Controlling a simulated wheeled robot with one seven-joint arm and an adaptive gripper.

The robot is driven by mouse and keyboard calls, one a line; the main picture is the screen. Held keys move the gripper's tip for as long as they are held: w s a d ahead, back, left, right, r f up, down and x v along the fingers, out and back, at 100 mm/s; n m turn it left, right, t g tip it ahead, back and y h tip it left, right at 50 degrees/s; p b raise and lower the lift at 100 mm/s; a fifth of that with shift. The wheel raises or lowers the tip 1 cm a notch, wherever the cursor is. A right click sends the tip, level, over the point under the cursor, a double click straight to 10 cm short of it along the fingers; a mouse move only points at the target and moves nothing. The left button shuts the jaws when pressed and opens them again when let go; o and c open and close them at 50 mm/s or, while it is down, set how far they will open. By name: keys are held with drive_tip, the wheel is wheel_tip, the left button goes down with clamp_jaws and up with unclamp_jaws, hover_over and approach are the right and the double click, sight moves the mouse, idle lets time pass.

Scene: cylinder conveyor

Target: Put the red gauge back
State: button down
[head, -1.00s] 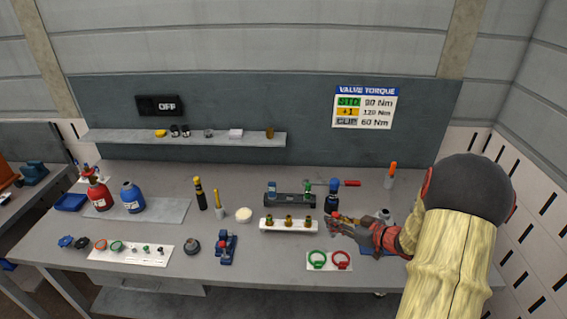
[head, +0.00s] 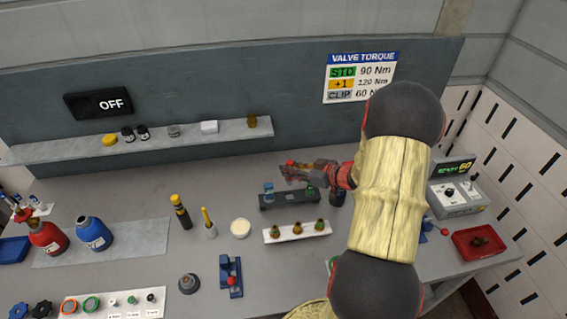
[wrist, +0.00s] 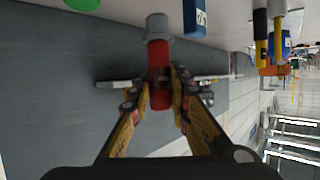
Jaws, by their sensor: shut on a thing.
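My gripper (head: 300,172) is shut on the red gauge (head: 290,163), which shows as a small red tip in the head view. In the wrist view the red gauge (wrist: 160,85) is a red cylinder with a grey end, clasped between both fingers. My gripper is above a dark rack (head: 285,203), which holds a blue gauge (head: 269,188) at its left and a green gauge (head: 310,192) at its right. I cannot tell whether the red gauge touches the rack. A blue piece (wrist: 195,18) is just right of its grey end in the wrist view.
A white block with several brass fittings (head: 297,231) stands in front of the rack. A yellow-topped bottle (head: 181,212) and a white disc (head: 240,228) are to the left. A shelf (head: 75,146) is behind. A control box (head: 458,193) and red tray (head: 463,248) stand right.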

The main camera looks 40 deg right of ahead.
sight(292, 181)
drive_tip(key=shift+s+f+b, duration=0.1)
drive_tip(key=shift+f+b, duration=0.4)
wheel_tip(292, 181, down, 3)
drive_tip(key=b, duration=0.3)
drive_tip(key=shift+f+b, duration=0.2)
drive_tip(key=shift+b, duration=0.1)
drive_tip(key=shift+f, duration=0.85)
drive_tip(key=shift+s, duration=0.1)
drive_tip(key=shift+f+b, duration=0.5)
drive_tip(key=shift+f, duration=1.3)
drive_tip(key=c, duration=1.6)
unclamp_jaws()
drive_tip(key=shift+r, duration=0.1)
